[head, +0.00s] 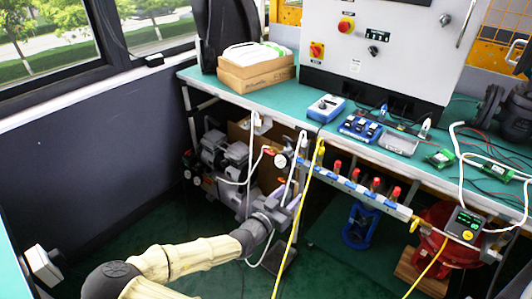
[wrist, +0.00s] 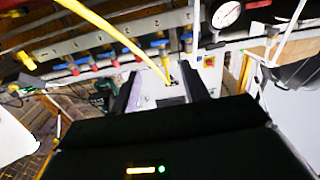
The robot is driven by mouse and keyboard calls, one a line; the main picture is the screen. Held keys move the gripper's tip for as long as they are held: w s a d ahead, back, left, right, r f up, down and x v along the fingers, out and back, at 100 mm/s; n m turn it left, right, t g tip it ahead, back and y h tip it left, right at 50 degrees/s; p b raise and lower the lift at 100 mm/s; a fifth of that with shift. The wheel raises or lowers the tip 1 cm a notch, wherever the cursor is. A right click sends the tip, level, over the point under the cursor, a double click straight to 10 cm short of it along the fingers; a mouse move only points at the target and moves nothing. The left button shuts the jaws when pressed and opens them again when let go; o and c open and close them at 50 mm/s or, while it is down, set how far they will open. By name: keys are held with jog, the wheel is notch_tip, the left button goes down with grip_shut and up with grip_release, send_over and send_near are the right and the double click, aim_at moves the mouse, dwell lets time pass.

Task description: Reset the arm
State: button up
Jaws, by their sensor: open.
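My arm, in a cream cover with dark joints, reaches from the bottom of the head view up to the right, toward the space below the front edge of the bench. My gripper (wrist: 166,86) shows in the wrist view as two dark fingers standing apart, with nothing seen held between them. A yellow hose (wrist: 115,34) crosses the view close to the fingertips; I cannot tell whether it touches them. In the head view the fingertips are hard to make out among the pipes and hoses.
A green-topped bench (head: 205,76) carries a control cabinet (head: 385,45), boxes (head: 256,72) and small devices. Under its edge runs a manifold with red-capped valves (head: 356,175). A pressure gauge (head: 281,160) and a yellow hose (head: 300,215) are near my gripper.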

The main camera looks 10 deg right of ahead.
jog(key=s+d+f+g+y, duration=0.1)
jog(key=s+f+g+y, duration=0.5)
jog(key=f, duration=0.3)
jog(key=s+a+r+n+g+y, duration=0.3)
jog(key=s+a+r+n+y, duration=0.2)
jog(key=a+y, duration=0.2)
jog(key=s+d+r+n+y, duration=0.1)
jog(key=s+r+n, duration=0.45)
jog(key=r, duration=0.55)
notch_tip(320, 180, up, 29)
jog(key=p, duration=2.9)
jog(key=shift+s+f+t+p, duration=0.2)
jog(key=shift+s+t+p, duration=0.1)
jog(key=shift+s, duration=0.1)
